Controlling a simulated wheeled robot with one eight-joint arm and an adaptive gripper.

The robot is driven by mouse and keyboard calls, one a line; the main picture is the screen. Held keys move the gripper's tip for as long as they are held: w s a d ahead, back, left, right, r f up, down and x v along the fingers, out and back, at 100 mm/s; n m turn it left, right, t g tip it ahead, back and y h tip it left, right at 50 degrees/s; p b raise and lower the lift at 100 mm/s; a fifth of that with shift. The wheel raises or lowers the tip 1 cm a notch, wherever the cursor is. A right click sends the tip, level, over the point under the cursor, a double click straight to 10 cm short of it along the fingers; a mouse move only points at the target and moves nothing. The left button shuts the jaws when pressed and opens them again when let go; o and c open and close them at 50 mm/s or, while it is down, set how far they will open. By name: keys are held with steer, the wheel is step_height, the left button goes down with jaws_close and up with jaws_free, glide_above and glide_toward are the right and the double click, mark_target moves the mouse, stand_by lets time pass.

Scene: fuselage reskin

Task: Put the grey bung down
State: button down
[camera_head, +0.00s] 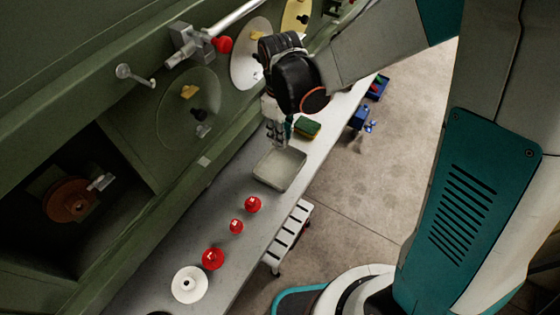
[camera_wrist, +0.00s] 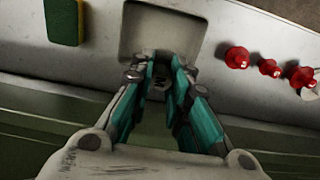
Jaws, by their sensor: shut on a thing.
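My gripper (camera_head: 287,138) is over the bench beside the far edge of a shallow pale tray (camera_head: 268,181). In the wrist view, its teal fingers (camera_wrist: 160,75) are shut on the grey bung (camera_wrist: 158,88), which shows only as a small, dark grey shape between them. The fingers hide most of the bung, and it cannot be made out in the head view. The tray's open inside (camera_wrist: 163,35) lies just ahead of the fingertips in the wrist view and looks empty.
Several red bungs (camera_head: 236,226) and a white disc (camera_head: 189,284) stand on the bench nearer me. A green and yellow sponge (camera_head: 307,127) lies beyond the tray. The green fuselage wall (camera_head: 130,150) runs along the left, with a handle and red knob (camera_head: 222,44) sticking out.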

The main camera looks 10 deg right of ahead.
step_height(320, 180, down, 12)
steer(key=b, duration=0.6)
steer(key=shift+r+b, duration=0.15)
steer(key=shift+b, duration=0.2)
steer(key=shift+s+r, duration=0.1)
steer(key=shift+r, duration=0.05)
steer(key=c, duration=1.5)
jaws_free()
steer(key=shift+c, duration=0.2)
step_height(320, 180, up, 12)
steer(key=p, duration=0.2)
steer(key=shift+p, duration=0.4)
